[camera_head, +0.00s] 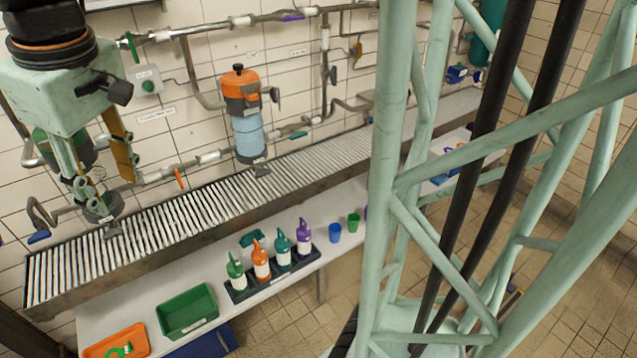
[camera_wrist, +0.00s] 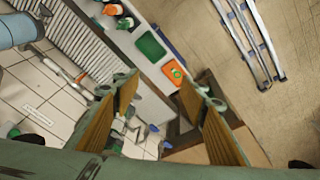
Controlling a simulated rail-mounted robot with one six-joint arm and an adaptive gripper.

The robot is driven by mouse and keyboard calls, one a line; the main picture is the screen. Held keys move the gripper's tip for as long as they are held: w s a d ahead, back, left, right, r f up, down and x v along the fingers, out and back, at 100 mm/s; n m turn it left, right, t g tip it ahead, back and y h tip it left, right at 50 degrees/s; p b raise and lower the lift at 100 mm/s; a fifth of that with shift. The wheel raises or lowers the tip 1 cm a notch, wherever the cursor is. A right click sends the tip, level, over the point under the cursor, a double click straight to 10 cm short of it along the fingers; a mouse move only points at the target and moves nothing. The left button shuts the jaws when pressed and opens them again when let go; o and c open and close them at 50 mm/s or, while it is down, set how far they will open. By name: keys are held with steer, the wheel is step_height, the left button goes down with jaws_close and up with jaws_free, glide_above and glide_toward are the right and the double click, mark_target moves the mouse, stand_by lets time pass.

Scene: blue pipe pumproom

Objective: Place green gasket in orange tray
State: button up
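The orange tray (camera_head: 92,352) lies at the near left end of the white shelf in the head view. It also shows in the wrist view (camera_wrist: 167,68), beyond my fingertips. A small green ring-like piece (camera_head: 119,351) with a pale part lies inside the tray; it looks like the green gasket. In the wrist view it is a small green spot (camera_wrist: 177,73). My gripper (camera_head: 108,180) is at the upper left, high above the shelf and well apart from the tray. Its fingers (camera_wrist: 160,85) are spread wide in the wrist view, with nothing between them.
A green bin (camera_head: 187,328) stands right of the orange tray. A black rack (camera_head: 275,285) of several coloured bottles and some cups (camera_head: 335,232) are farther along. A slatted rack (camera_head: 190,215), pipes and an orange-topped pump (camera_head: 240,90) line the wall behind.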

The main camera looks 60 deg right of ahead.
steer(key=s+d+r+m, duration=0.2)
steer(key=s, duration=1.1)
steer(key=s+d+r+m+t, duration=0.1)
steer(key=s+d+r+m, duration=0.1)
steer(key=s, duration=1.1)
steer(key=shift+d+r, duration=0.2)
steer(key=shift+w+r, duration=0.1)
steer(key=shift+w, duration=0.05)
